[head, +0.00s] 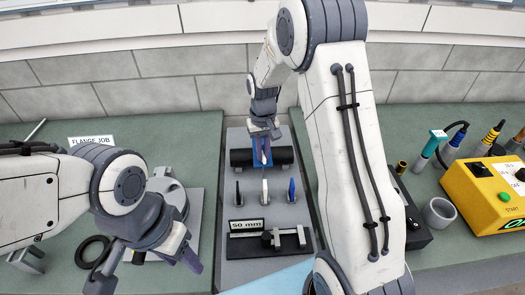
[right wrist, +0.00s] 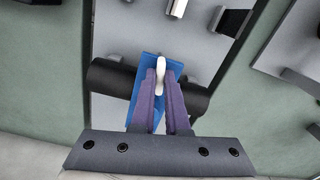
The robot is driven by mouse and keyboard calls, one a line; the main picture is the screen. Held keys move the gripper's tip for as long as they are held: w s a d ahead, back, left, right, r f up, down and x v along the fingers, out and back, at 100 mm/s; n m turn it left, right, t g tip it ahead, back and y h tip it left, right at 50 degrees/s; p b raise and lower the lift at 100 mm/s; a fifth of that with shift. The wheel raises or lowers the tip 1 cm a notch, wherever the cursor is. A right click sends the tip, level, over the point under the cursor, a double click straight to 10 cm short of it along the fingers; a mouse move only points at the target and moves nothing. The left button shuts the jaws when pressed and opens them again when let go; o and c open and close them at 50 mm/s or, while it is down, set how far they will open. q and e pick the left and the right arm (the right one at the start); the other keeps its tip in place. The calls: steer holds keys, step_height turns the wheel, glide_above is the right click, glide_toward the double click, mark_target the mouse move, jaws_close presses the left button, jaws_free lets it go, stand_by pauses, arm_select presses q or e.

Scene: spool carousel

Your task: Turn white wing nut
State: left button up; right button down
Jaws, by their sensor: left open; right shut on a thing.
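My right gripper (head: 264,152) is over the black horizontal cylinder (head: 284,156) at the back of the grey middle panel. In the right wrist view its purple fingers (right wrist: 161,92) are shut on a slim white piece, which looks like the white wing nut (right wrist: 160,70). It stands in front of a blue plate (right wrist: 149,66) on the cylinder (right wrist: 112,76). The fingers hide its lower part. Another white upright piece (head: 264,192) stands on the panel between a black one (head: 238,192) and a blue one (head: 291,190). My left gripper (head: 146,268) is open and empty at the lower left.
A "50 mm" sign (head: 246,225) and a black-and-grey fixture (head: 286,239) are at the panel's front. A grey round fixture (head: 170,190) and black ring (head: 92,251) lie left. A yellow control box (head: 490,190) and grey cup (head: 439,213) stand right.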

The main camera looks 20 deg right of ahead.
steer(key=shift+w+m, duration=0.1)
steer(key=shift+m, duration=0.8)
steer(key=c, duration=0.9)
jaws_free()
step_height(320, 180, up, 11)
steer(key=shift+f+b, duration=0.2)
steer(key=shift+b, duration=0.6)
